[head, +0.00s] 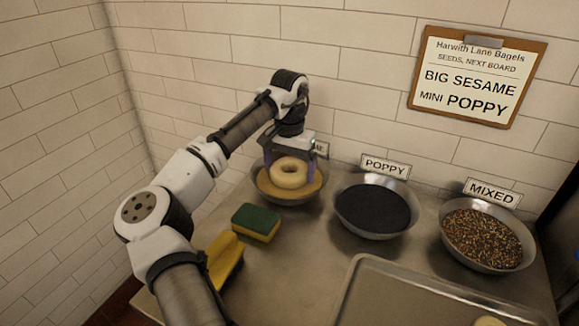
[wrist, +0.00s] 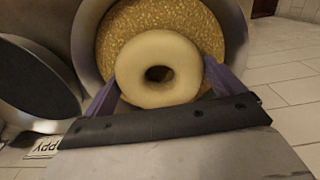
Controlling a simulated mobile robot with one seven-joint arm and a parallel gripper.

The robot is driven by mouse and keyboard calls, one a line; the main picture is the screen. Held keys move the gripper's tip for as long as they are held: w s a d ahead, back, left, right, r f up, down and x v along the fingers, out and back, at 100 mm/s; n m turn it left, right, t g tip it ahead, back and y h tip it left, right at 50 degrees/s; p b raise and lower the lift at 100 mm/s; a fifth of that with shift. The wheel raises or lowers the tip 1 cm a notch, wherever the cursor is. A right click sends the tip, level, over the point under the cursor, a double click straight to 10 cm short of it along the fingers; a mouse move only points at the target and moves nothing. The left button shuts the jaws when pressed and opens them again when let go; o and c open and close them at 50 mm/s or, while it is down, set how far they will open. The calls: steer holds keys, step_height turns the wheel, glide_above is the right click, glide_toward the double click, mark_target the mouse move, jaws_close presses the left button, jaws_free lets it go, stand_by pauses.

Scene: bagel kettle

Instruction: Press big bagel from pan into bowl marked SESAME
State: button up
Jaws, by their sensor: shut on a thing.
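A pale, plain-topped bagel (head: 291,172) is between the fingers of my gripper (head: 289,164), over the leftmost metal bowl (head: 318,194) of tan seeds. My gripper is shut on the bagel. In the wrist view the bagel (wrist: 158,69) sits between purple fingers (wrist: 160,85), with the seeds (wrist: 185,18) behind it. I cannot tell whether its underside touches the seeds. The label behind this bowl (head: 321,149) is mostly hidden by my gripper. The metal pan (head: 375,285) lies at the front right, with part of a pale round thing (head: 488,321) at its lower edge.
A bowl of dark seeds (head: 373,208) marked POPPY stands right of the tan-seed bowl, then a bowl marked MIXED (head: 484,238). A green and yellow sponge (head: 256,222) and a yellow object (head: 225,258) lie at left. A clipboard (head: 476,76) on the wall reads BIG SESAME, MINI POPPY.

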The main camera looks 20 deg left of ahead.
step_height(320, 180, up, 10)
steer(key=p, duration=0.9)
stand_by(0.6)
